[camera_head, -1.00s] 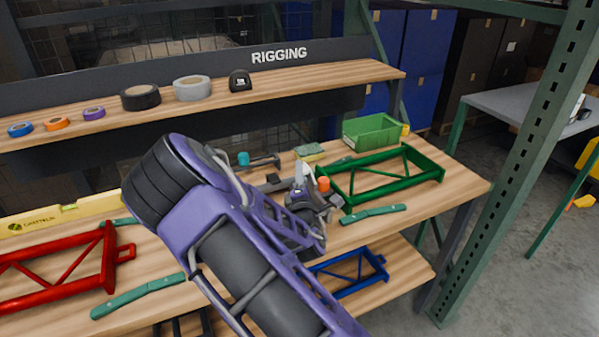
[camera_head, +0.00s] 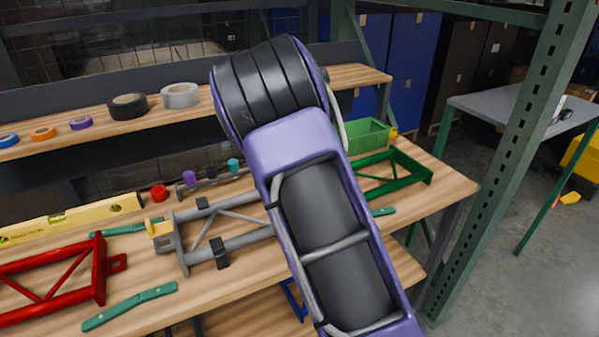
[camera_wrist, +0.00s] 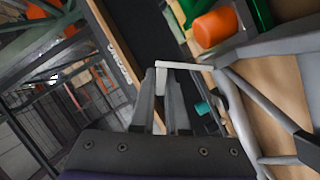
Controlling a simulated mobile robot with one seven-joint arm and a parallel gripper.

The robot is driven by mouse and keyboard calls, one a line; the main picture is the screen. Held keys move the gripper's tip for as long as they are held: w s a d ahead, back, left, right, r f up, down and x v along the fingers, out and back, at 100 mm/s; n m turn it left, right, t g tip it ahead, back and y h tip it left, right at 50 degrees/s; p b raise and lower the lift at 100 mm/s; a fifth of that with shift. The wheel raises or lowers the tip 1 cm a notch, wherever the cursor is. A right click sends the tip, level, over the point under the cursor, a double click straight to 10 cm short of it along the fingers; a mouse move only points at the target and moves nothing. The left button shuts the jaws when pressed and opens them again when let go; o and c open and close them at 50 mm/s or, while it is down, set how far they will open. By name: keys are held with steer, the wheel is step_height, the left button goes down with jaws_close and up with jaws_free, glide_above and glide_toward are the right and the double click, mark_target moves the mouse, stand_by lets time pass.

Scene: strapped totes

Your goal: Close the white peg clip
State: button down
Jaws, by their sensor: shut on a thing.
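In the wrist view the white peg clip (camera_wrist: 188,66) is a pale, bent bar; one leg drops between my fingertips and the other reaches right toward the grey frame. My gripper (camera_wrist: 161,84) has its two grey fingers close together on the clip's downward leg. In the head view my purple arm hides the gripper and the white clip. The grey frame (camera_head: 228,249) lies on the bench, with a yellow clip (camera_head: 158,227) at its left end. Whether the white clip is seated on its peg cannot be told.
An orange cylinder (camera_wrist: 215,27) and a teal one (camera_wrist: 203,107) are near the clip. A red frame (camera_head: 104,270), a green frame (camera_head: 425,172), a green bin (camera_head: 365,136) and a yellow level (camera_head: 90,212) lie on the bench. The upper shelf (camera_head: 352,76) holds tape rolls.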

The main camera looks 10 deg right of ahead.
steer(key=m, duration=0.1)
steer(key=d+m+b, duration=0.1)
steer(key=d+m+g+y, duration=0.1)
steer(key=shift+w+f, duration=0.25)
steer(key=shift+w+d+f+m+g+y, duration=0.1)
steer(key=shift+d+f+m+g+y, duration=0.2)
steer(key=shift+d+m+y, duration=0.45)
steer(key=shift+w+d+f+m+g+y+p, duration=0.1)
steer(key=shift+d+f+m+g+y+p, duration=0.15)
steer(key=shift+m, duration=0.35)
steer(key=shift+w+f+m+g+y+p, duration=0.15)
steer(key=shift+f+m+y, duration=0.15)
steer(key=shift+m, duration=0.25)
steer(key=shift+d+f+m+y+p, duration=0.15)
steer(key=shift+f+m+y+p, duration=0.25)
steer(key=shift+m+p, duration=0.15)
steer(key=c, duration=0.9)
jaws_free()
steer(key=shift+s, duration=0.1)
